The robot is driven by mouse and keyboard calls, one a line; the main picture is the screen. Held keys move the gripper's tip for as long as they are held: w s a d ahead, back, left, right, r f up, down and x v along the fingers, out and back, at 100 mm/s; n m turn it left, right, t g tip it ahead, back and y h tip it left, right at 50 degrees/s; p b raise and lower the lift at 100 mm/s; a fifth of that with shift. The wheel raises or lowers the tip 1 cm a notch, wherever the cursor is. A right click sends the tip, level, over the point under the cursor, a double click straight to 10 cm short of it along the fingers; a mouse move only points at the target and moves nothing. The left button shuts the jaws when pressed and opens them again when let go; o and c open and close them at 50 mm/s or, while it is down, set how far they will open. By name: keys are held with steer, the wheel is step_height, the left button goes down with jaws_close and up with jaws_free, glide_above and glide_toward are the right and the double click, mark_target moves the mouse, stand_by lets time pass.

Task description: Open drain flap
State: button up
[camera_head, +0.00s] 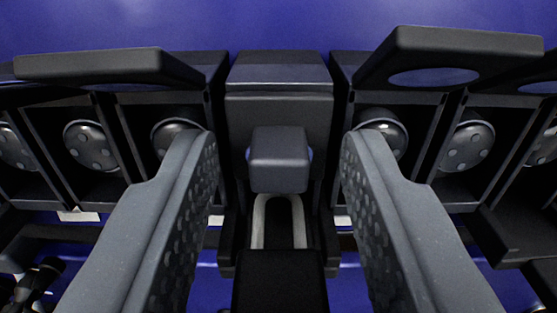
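My gripper (277,150) is open, its two grey textured fingers spread wide to the left and right of the picture. Between them, in the middle, stands a dark box-shaped unit (278,105) with a small rounded block (278,160) sticking out of its front. I take this for the drain flap's part, but no label shows. Neither finger visibly touches the block. Below the block is a pale U-shaped loop (279,222). A black part (280,280) at the bottom centre hides what lies under the loop.
Raised dark lids (112,66) and (450,55) stand on both sides above open compartments. Round knobbed grey parts (90,145) and (468,146) sit inside them. My fingertips overlap the nearest round parts in the picture. A blue surface (180,25) lies behind.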

steer(key=c, duration=0.7)
steer(key=shift+o, duration=0.2)
